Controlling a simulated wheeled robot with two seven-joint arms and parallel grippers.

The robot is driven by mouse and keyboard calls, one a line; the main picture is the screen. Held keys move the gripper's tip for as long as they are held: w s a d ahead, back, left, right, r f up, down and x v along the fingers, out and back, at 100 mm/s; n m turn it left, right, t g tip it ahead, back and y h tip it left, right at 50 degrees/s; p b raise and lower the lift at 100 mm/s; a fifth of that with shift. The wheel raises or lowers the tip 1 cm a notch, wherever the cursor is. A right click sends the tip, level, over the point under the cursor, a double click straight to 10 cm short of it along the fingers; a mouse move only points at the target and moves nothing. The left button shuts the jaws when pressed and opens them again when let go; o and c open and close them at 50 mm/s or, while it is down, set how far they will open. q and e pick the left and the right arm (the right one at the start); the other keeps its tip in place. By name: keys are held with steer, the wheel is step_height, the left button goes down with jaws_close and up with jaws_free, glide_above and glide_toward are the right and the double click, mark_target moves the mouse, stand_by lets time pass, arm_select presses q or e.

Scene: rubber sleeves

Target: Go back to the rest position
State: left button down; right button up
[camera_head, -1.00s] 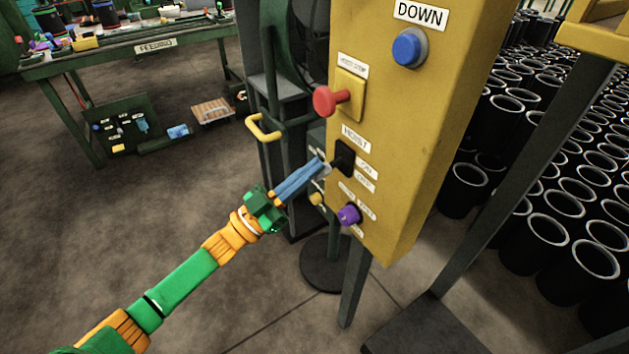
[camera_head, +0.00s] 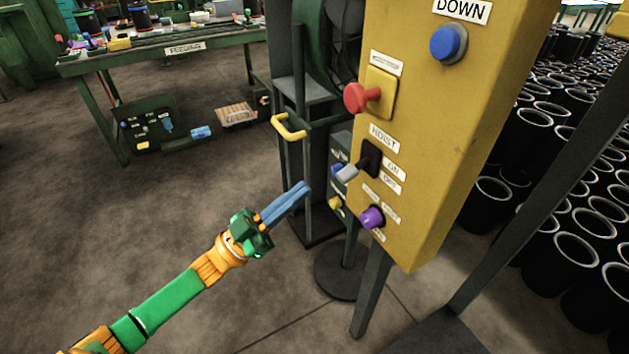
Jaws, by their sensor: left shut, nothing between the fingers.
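My left gripper (camera_head: 303,191) has blue fingers that are shut and empty. It is in the middle of the head view, apart from the yellow control box (camera_head: 432,140) and to the left of it. The box carries a grey-tipped HOIST switch (camera_head: 348,172) on a black plate, a red knob (camera_head: 356,97), a purple knob (camera_head: 371,217) and a blue DOWN button (camera_head: 448,43). My right gripper is not in view.
A green workbench (camera_head: 165,48) with several items stands at the back left. A yellow handle (camera_head: 289,127) juts from a dark machine behind the box. Black cylinders (camera_head: 490,205) with pale rims crowd the right side. The floor (camera_head: 190,190) at left is open.

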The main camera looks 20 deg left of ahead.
arm_select(q)
steer(key=shift+s+a+f, duration=0.25)
steer(key=shift+s+a, duration=0.1)
steer(key=shift+s, duration=0.2)
steer(key=shift+w, duration=0.1)
